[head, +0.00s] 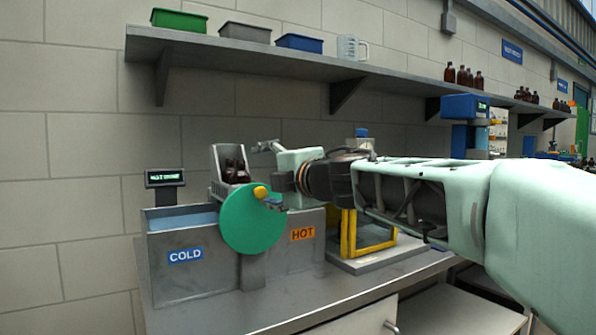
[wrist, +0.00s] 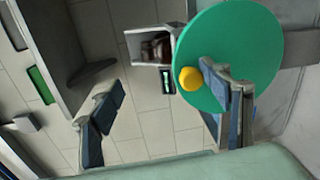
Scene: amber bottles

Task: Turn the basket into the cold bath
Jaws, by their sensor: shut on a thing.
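The grey basket (head: 216,165) holds dark amber bottles (head: 236,172) and sits raised over the divider between the two baths. It also shows in the wrist view (wrist: 138,48). A green wheel (head: 250,230) with a yellow knob (head: 261,192) stands in front of it. The cold bath (head: 172,260) is at left, with blue liquid; the hot bath (head: 305,254) is at right. My gripper (head: 264,176) is at the knob, its fingers looking well apart. In the wrist view one finger of my gripper (wrist: 160,108) overlaps the wheel beside the knob; their exact contact is unclear.
A small display (head: 164,178) stands behind the cold bath. A yellow frame (head: 368,240) stands right of the hot bath, partly behind my arm. A wall shelf (head: 250,52) with bins and a jug runs above. The bench front (head: 300,305) is clear.

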